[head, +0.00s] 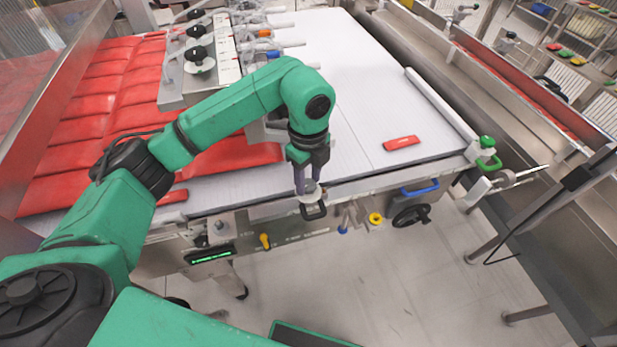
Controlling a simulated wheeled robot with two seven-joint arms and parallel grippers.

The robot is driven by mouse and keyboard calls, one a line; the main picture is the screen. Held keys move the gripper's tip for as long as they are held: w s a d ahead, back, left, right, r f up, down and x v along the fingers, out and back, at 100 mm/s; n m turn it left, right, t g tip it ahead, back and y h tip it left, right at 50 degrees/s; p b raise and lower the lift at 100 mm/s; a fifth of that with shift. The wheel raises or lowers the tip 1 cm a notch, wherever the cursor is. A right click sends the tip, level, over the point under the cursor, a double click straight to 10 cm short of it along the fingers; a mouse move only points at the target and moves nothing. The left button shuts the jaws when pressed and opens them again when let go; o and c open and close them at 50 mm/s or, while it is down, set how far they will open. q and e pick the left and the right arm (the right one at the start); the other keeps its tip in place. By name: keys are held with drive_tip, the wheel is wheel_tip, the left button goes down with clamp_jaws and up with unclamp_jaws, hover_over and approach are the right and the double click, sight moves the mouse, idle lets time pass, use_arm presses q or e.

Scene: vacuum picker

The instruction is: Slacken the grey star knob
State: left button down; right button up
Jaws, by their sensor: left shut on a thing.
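My left gripper (308,187) reaches down at the front edge of the white conveyor belt (345,95). Its two fingers are shut on a small grey knob (311,194), which I take to be the star knob. The fingers hide part of it, so its lobes cannot be made out. A black loop handle (314,211) sits just below the knob, close to the fingertips. My right gripper is not in view.
A red packet (402,143) lies on the belt to the right. Red packs (105,95) fill the left.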

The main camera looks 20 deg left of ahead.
sight(308, 183)
use_arm(q)
drive_tip(key=shift+w+r, duration=0.15)
drive_tip(key=c, duration=0.6)
unclamp_jaws()
drive_tip(key=shift+o, duration=1.1)
wheel_tip(308, 183, up, 5)
drive_tip(key=shift+b, duration=0.75)
wheel_tip(308, 183, up, 9)
drive_tip(key=p, duration=0.1)
drive_tip(key=shift+r, duration=0.2)
